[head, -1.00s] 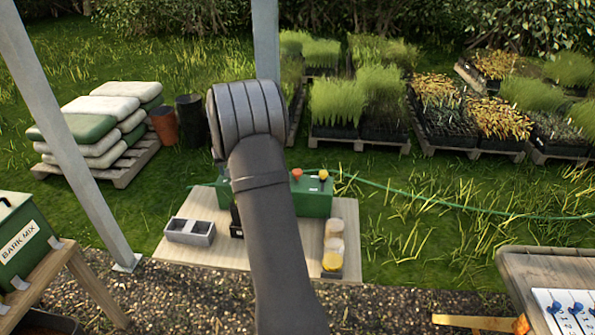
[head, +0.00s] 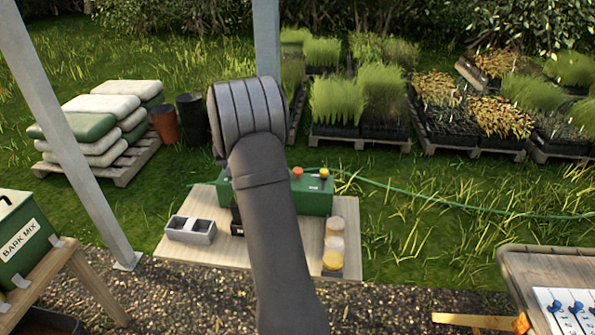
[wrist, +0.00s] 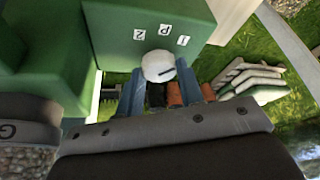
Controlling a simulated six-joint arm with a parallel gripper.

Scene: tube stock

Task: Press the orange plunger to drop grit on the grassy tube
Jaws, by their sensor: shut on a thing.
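A green box (head: 318,200) on the low wooden board carries an orange plunger (head: 297,172) and a yellow knob (head: 323,173) on top. My arm covers part of this box, and my gripper is hidden in the head view. In the wrist view, my gripper (wrist: 158,88) has blue fingers shut on a white round knob (wrist: 158,65) with a dark pointer line. The knob sits at a green face marked 1, P and 2. I cannot make out a grassy tube. A clear container with tan and yellow contents (head: 334,243) stands at the board's right.
A grey two-part tray (head: 190,230) sits on the board (head: 215,262). A post (head: 75,140) and the bark mix bin (head: 22,245) stand left. Stacked sacks (head: 100,118) and plant trays (head: 365,132) are behind. A table (head: 550,262) is at the right.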

